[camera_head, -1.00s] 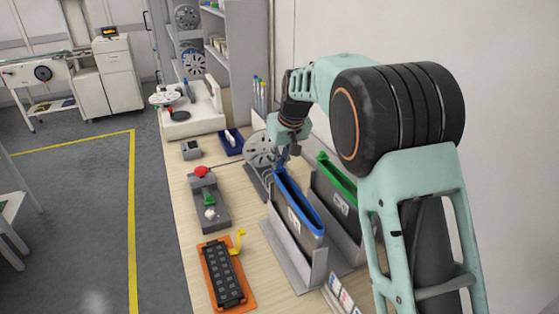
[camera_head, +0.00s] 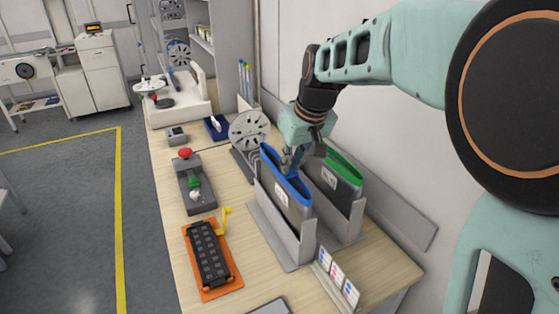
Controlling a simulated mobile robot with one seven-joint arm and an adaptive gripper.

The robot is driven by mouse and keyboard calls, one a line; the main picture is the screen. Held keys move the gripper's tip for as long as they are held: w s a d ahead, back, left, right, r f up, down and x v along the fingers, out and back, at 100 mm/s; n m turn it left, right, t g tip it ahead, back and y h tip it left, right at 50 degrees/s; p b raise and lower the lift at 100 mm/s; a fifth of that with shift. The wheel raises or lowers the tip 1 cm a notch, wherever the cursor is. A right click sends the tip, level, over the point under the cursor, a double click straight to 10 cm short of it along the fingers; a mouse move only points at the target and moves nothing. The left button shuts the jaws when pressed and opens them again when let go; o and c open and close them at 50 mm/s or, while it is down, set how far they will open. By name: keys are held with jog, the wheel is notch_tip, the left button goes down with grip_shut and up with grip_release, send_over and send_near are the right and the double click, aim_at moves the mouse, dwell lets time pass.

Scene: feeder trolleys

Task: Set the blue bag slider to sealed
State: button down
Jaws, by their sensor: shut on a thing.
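The blue bag (camera_head: 281,197) is a grey pouch with a blue strip along its top, standing upright in a grey holder (camera_head: 275,240) on the bench. My gripper (camera_head: 289,170) is above this strip, with its fingers down at it about midway along. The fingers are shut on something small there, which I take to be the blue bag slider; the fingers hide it. The strip runs on past the fingers to both the far and the near end of the bag. The green bag (camera_head: 340,180) stands in its own holder to the right, apart from my fingers.
A grey reel (camera_head: 248,130) stands just behind the blue bag. A button box (camera_head: 194,185) and an orange tray (camera_head: 209,258) with a yellow crank lie to the left. Label cards (camera_head: 338,280) stand at the front. The wall is close on the right.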

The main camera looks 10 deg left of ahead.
jog(key=s+d, duration=0.1)
jog(key=s, duration=0.1)
jog(key=s+d+b, duration=0.1)
jog(key=s+d, duration=0.1)
jog(key=s+d+b, duration=0.1)
jog(key=s, duration=0.1)
jog(key=shift+d, duration=0.2)
jog(key=c, duration=2)
grip_release()
jog(key=shift+o, duration=0.2)
jog(key=shift+w, duration=0.1)
